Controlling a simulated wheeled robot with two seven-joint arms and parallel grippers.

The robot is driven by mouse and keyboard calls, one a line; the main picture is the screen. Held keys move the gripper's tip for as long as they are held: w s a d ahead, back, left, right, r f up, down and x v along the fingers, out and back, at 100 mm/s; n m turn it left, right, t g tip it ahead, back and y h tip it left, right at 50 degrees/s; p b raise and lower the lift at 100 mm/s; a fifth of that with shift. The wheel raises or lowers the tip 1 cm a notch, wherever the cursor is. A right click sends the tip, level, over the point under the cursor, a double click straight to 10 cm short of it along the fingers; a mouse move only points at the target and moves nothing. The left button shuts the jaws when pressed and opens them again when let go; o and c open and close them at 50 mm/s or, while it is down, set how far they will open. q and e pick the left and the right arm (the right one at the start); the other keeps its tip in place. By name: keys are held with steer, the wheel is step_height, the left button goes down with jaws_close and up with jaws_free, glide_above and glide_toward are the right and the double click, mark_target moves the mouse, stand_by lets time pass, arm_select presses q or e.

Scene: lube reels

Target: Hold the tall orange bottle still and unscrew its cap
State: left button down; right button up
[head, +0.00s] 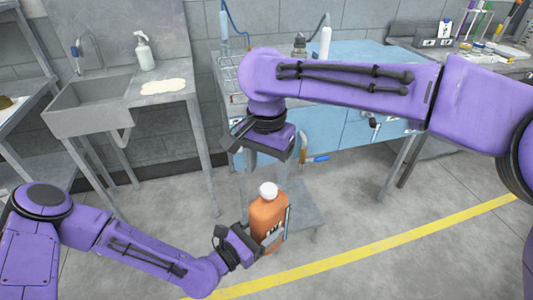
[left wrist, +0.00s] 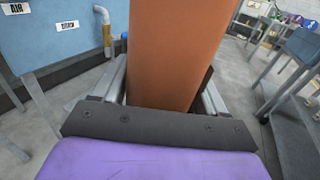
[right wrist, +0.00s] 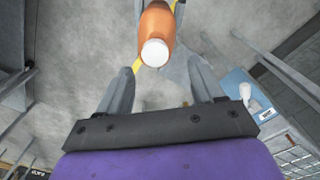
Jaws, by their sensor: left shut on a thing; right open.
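The tall orange bottle (head: 268,220) stands upright in the head view, with its white cap (head: 268,190) on top. My left gripper (head: 270,240) is shut around the bottle's body from the left. In the left wrist view the orange body (left wrist: 175,50) fills the space between the fingers. My right gripper (head: 262,155) is above the bottle, pointing down, open and empty. In the right wrist view the white cap (right wrist: 155,52) lies ahead of and between the open fingertips (right wrist: 160,75), apart from them. The bottle's base is hidden in the head view.
A grey stand (head: 305,215) is behind and beside the bottle. A blue cabinet bench (head: 340,120) stands behind my right arm. A sink (head: 90,100) and a counter with a pump bottle (head: 144,52) are at the left. The floor with a yellow line (head: 350,262) is clear.

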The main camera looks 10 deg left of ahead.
mark_target(266, 187)
step_height(266, 187, down, 5)
steer(key=shift+r, duration=0.2)
steer(key=c, duration=1.1)
steer(key=shift+a, duration=0.1)
